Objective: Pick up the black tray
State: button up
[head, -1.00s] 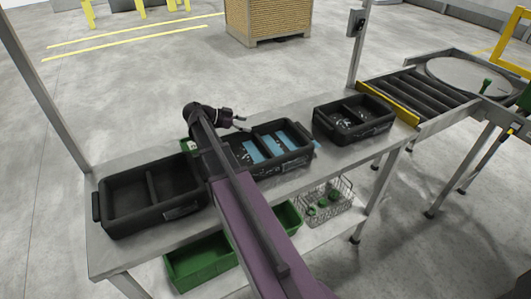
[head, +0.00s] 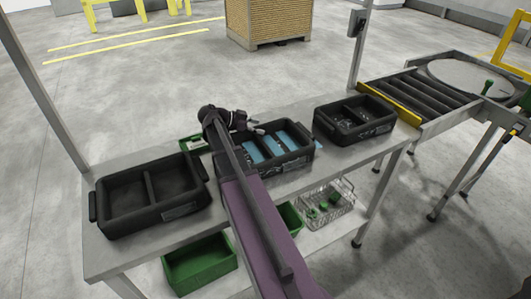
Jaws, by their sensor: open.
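Three black trays stand in a row on the grey table. The left black tray (head: 183,215) has two compartments and looks empty. The middle black tray (head: 290,162) holds light blue pieces, and its left part is hidden behind my arm. The right black tray (head: 368,135) has a divider and small light-coloured items inside. My gripper (head: 262,127) is open above the back rim of the middle tray, pointing to the right. I cannot tell whether it touches the tray.
A small green box (head: 191,144) sits behind the trays on the table. Green bins (head: 199,268) and a wire basket (head: 326,204) stand on the lower shelf. A roller conveyor (head: 430,92) joins the table at the right. A metal post (head: 357,45) rises behind the right tray.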

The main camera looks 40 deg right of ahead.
dwell(0.4)
grip_shut()
jog(key=shift+r, duration=0.15)
notch_tip(320, 180, up, 3)
jog(key=p, duration=0.3)
jog(key=shift+r+p, duration=0.15)
jog(key=shift+p, duration=0.15)
jog(key=shift+s+r, duration=0.2)
jog(key=shift+s, duration=0.05)
jog(key=s+a+r+p, duration=0.1)
jog(key=s, duration=1.4)
jog(key=shift+s+a, duration=0.2)
jog(key=shift+a, duration=0.2)
